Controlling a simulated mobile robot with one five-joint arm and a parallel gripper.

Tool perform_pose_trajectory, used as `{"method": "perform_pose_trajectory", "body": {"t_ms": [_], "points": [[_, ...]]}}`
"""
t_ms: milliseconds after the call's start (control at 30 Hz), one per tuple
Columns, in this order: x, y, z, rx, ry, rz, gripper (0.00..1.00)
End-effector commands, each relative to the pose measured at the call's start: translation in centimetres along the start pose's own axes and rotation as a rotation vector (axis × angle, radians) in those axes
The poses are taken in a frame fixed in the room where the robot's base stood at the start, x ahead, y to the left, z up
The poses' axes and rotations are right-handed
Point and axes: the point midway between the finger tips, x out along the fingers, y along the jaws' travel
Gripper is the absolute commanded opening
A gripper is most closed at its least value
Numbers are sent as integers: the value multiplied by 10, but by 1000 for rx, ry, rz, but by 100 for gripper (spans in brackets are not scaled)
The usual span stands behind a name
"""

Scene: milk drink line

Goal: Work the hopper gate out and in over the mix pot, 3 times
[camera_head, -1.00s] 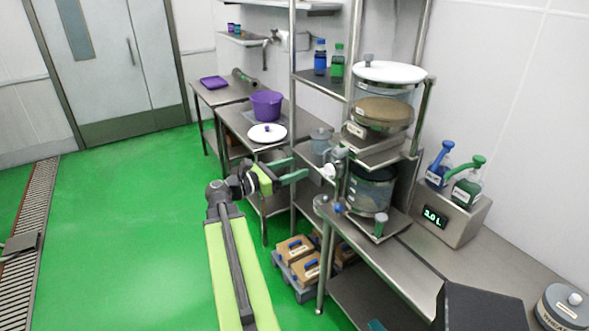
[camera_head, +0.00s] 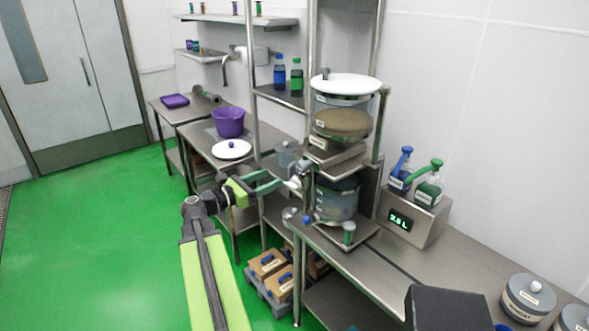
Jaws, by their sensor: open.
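The hopper (camera_head: 342,121) is a clear round vessel with a white lid and tan powder inside, on a metal frame. The hopper gate (camera_head: 333,155) is a flat metal slide beneath it, with a pale grip (camera_head: 303,166) at its left end. The mix pot (camera_head: 337,203) stands directly below the gate, clear-sided with a dark top. My gripper (camera_head: 280,181) has dark green fingers and is open and empty. It points right, with its fingertips just left of the gate's grip in the picture. I cannot tell whether they touch.
Blue and green pump bottles (camera_head: 428,186) stand on a scale (camera_head: 412,218) to the right. A purple bucket (camera_head: 229,122) and white lid (camera_head: 231,149) are on the back table. Boxes (camera_head: 270,265) sit below. A rack post (camera_head: 252,80) stands behind my gripper. Green floor at left is clear.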

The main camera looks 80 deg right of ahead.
Motion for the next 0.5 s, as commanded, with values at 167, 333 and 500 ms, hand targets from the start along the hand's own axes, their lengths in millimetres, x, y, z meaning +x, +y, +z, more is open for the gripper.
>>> {"method": "perform_pose_trajectory", "body": {"t_ms": [167,333,500], "points": [[47,1,0,0,0,-3,57],[90,1,0,0,0,-3,57],[122,2,0,0,0,0,57]]}}
